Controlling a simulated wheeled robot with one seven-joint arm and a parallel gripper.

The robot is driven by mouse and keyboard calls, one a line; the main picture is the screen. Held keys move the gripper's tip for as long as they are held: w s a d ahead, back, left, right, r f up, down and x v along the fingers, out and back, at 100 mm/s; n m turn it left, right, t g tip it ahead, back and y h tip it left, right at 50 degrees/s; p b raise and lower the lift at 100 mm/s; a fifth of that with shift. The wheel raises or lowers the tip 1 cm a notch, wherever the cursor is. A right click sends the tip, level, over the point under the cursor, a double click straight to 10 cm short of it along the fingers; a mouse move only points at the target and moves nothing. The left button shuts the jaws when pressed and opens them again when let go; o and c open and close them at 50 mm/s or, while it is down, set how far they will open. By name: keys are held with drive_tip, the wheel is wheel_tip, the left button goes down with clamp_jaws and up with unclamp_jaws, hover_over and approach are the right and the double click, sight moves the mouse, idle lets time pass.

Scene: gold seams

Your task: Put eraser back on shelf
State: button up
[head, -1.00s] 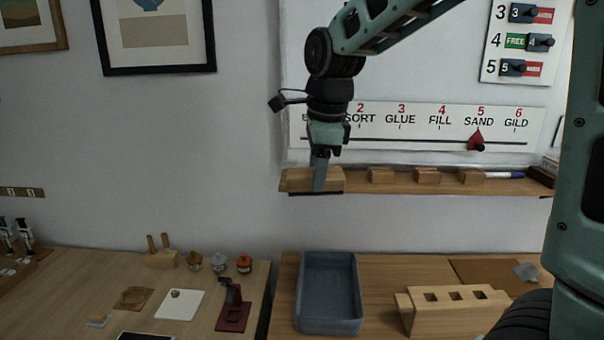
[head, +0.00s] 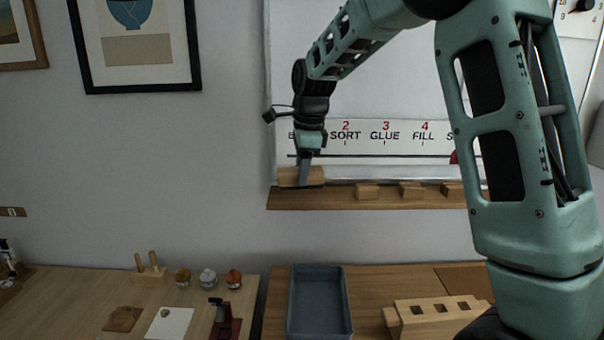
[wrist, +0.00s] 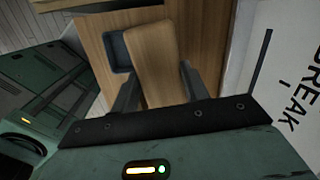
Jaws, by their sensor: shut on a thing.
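The eraser (head: 289,177), a wooden block with a dark underside, is at the left end of the wooden shelf (head: 385,200) under the whiteboard. My gripper (head: 304,181) is shut on it from above. In the wrist view the eraser (wrist: 160,50) sits between the two fingers of my gripper (wrist: 160,78). The eraser's lower edge appears level with the shelf's top. I cannot tell whether it touches the shelf or hovers just over it.
Several small wooden blocks (head: 367,191) stand on the shelf to the right. The label strip (head: 365,135) is on the board just above. Below are a blue-grey bin (head: 318,300) and a wooden block with square holes (head: 440,312) on the bench.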

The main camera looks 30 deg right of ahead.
drive_tip(key=w+d+p, duration=0.1)
drive_tip(key=w, duration=0.1)
drive_tip(key=w+d+f+p, duration=0.1)
drive_tip(key=w, duration=0.1)
drive_tip(key=w+d+f+p, duration=0.1)
drive_tip(key=w+d, duration=0.1)
drive_tip(key=shift+d+p, duration=0.1)
drive_tip(key=shift+p, duration=0.2)
wheel_tip(320, 180, down, 3)
drive_tip(key=shift+f+p, duration=0.15)
drive_tip(key=shift+p, duration=0.7)
drive_tip(key=shift+w+d+f+p, duration=0.1)
drive_tip(key=shift+w+f+p, duration=0.15)
drive_tip(key=shift+f+p, duration=0.45)
drive_tip(key=o, duration=0.9)
